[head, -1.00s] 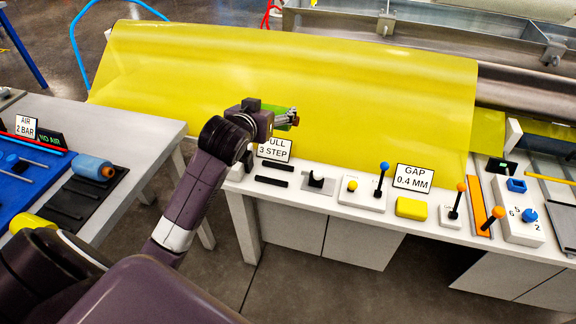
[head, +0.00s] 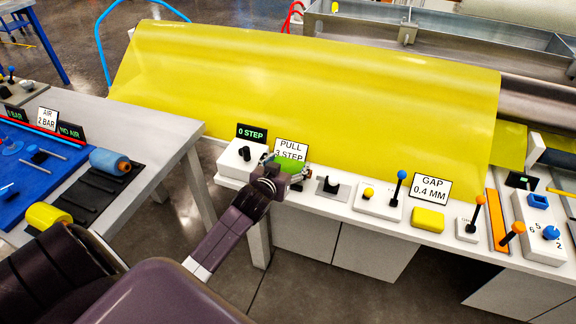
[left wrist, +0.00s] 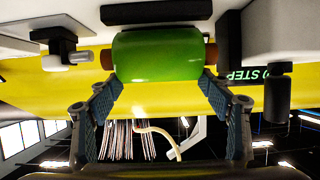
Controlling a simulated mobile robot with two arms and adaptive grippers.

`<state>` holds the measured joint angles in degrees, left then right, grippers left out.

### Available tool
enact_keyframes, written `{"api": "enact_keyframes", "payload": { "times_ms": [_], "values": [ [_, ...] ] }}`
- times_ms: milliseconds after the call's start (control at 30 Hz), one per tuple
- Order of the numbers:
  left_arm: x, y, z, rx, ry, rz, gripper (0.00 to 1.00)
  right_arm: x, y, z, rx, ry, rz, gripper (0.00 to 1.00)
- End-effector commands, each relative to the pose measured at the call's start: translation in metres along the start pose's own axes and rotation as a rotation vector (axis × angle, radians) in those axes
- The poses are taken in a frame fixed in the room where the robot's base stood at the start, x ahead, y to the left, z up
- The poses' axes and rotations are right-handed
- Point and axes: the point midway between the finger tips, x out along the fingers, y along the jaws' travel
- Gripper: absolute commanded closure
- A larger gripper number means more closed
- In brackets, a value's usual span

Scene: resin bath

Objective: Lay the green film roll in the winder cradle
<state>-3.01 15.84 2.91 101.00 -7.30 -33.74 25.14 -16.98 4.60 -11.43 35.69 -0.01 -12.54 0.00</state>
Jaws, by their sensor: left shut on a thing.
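My left gripper (head: 286,166) is shut on the green film roll (head: 288,170) above the front left part of the white machine bench, by the PULL 3 STEP sign. In the left wrist view the green roll (left wrist: 158,54) lies crosswise between the two fingers (left wrist: 158,97), with a brown core end showing at each side. A black bar of the winder cradle (left wrist: 150,16) shows just beyond the roll there. In the head view the gripper and roll cover the cradle. I cannot tell whether the roll touches it. My right gripper is not in view.
A sign reading 0 STEP (head: 251,133) and a black knob stand left of the gripper. A black hook-like holder (head: 329,186), a blue-topped lever (head: 397,189) and a yellow block (head: 428,219) stand right. A yellow sheet (head: 320,90) rises behind. A blue roll (head: 109,162) lies on the left table.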

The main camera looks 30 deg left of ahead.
Motion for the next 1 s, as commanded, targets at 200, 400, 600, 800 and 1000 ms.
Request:
{"api": "enact_keyframes", "payload": {
  "times_ms": [200, 400, 600, 800, 1000],
  "values": [
    [0.0016, 0.0006, 0.0025, -0.001, 0.005, 0.002, 0.62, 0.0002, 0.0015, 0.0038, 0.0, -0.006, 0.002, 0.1],
    [0.0028, 0.0003, 0.0054, -0.001, 0.004, 0.001, 0.62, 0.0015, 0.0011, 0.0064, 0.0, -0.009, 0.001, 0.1],
    [0.0044, -0.0001, 0.0105, 0.0, 0.001, 0.0, 0.24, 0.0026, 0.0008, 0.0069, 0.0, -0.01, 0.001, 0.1],
    [0.0043, 0.0, 0.0103, 0.0, 0.001, 0.0, 0.11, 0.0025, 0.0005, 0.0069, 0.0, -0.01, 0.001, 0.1],
    [0.004, 0.0, 0.0096, 0.0, 0.001, 0.0, 0.11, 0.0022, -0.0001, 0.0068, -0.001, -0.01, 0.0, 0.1]
  ]
}}
